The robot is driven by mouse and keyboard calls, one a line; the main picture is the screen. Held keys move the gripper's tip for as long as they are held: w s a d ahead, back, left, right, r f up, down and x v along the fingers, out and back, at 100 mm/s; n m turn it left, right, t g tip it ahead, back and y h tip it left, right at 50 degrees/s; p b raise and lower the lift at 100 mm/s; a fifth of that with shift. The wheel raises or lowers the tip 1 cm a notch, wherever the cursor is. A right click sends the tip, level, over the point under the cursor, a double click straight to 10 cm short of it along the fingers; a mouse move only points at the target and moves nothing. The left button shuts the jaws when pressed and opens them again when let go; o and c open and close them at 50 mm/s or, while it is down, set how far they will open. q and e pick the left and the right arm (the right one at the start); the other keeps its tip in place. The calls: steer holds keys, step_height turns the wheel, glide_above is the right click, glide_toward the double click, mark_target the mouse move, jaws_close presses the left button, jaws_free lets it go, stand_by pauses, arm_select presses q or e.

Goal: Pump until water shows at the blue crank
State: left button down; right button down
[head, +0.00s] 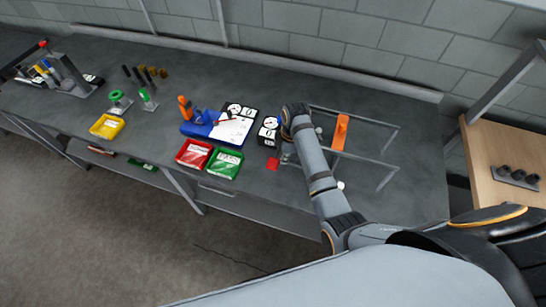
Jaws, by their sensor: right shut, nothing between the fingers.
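A blue device (207,117), which may hold the blue crank, stands on the bench at a blue tray; its crank is too small to make out. No water can be made out there. An orange upright part (341,131) stands inside a grey bar frame right of my right arm; I cannot tell if it is the pump handle. My right gripper (287,157) is mostly hidden by my arm, over the bench between the gauge box and the frame. It is shut and empty. My left gripper is out of view.
Red (194,153), green (224,164) and yellow (106,126) bins line the front edge. Green-topped parts (116,97) stand farther left. The bench right of the frame is clear.

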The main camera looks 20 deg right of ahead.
steer(key=shift+d+f, duration=0.1)
steer(key=shift+d, duration=0.05)
step_height(320, 180, up, 7)
steer(key=shift+d+r, duration=0.2)
steer(key=shift+d, duration=0.15)
steer(key=shift+r, duration=0.1)
stand_by(1.1)
steer(key=a+r, duration=0.1)
steer(key=r+y, duration=0.1)
steer(key=shift+w+a+r+y, duration=0.15)
steer(key=shift+a+r+y, duration=0.15)
steer(key=shift+a, duration=0.1)
steer(key=shift+f, duration=0.1)
